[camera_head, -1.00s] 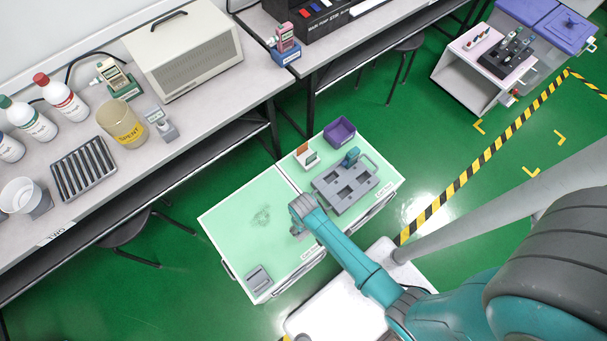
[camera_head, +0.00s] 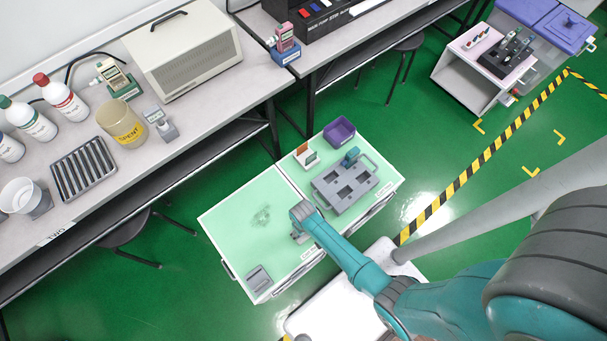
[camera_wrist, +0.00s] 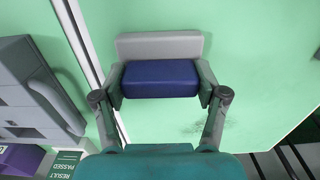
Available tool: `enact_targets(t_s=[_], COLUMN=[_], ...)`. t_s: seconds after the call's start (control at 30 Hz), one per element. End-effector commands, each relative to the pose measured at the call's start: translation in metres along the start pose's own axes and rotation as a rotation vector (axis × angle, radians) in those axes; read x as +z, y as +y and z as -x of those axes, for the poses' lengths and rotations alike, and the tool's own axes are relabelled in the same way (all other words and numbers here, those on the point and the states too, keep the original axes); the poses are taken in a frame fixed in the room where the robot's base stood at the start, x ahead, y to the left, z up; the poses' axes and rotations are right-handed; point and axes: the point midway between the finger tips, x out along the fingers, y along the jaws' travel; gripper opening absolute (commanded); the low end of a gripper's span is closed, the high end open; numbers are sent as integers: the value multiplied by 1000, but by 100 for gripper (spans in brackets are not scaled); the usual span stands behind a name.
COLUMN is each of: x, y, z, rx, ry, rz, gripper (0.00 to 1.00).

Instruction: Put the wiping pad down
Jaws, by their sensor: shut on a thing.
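My gripper (camera_wrist: 160,78) is shut on the wiping pad (camera_wrist: 160,88), a dark blue block held between the two fingers in the wrist view. A grey flat piece (camera_wrist: 158,45) shows along the pad's far side; I cannot tell if it is part of the pad. In the head view my gripper (camera_head: 299,236) is over the light green worktop (camera_head: 235,240), near its front edge, and mostly hides the pad. I cannot tell whether the pad touches the surface. A dark smudge (camera_head: 262,215) lies on the green top, left of my gripper; it also shows in the wrist view (camera_wrist: 212,126).
A grey tray with slots (camera_head: 345,186) stands right of my gripper, with a purple bin (camera_head: 339,131) and a small white holder (camera_head: 306,156) behind. The green surface between is clear.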

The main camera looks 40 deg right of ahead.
Motion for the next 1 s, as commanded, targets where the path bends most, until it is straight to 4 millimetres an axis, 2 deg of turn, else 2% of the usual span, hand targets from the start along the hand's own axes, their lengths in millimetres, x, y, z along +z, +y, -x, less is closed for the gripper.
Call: enact_targets(t_s=[0.03,0.1,0.57,0.77,1.0], x=[0,0,0,0,0], y=[0,0,0,0,0], z=[0,0,4,29,74], rx=[0,0,0,0,0], ry=[0,0,0,3,2], rz=[0,0,0,0,0], gripper=[80,97,97,97,97])
